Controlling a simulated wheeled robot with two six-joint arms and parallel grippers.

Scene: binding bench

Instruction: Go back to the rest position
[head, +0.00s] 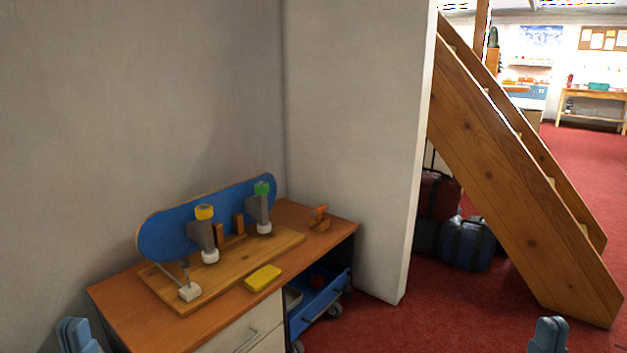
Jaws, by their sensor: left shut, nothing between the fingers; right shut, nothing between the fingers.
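My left gripper (76,334) shows at the bottom left edge of the head view, in front of the bench. Its blue fingers are together with nothing between them. My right gripper (549,334) shows at the bottom right, over the red floor. It is also shut and empty. Both grippers are upright and apart from every object. Most of both arms is out of the picture.
A wooden bench (130,295) stands in the corner. On it are a blue skateboard deck (165,236) on a wooden board (285,241), a yellow block (263,278) and a small orange-handled tool (319,217). A wooden staircase (525,225) rises at the right. Red floor (440,310) is clear in front.

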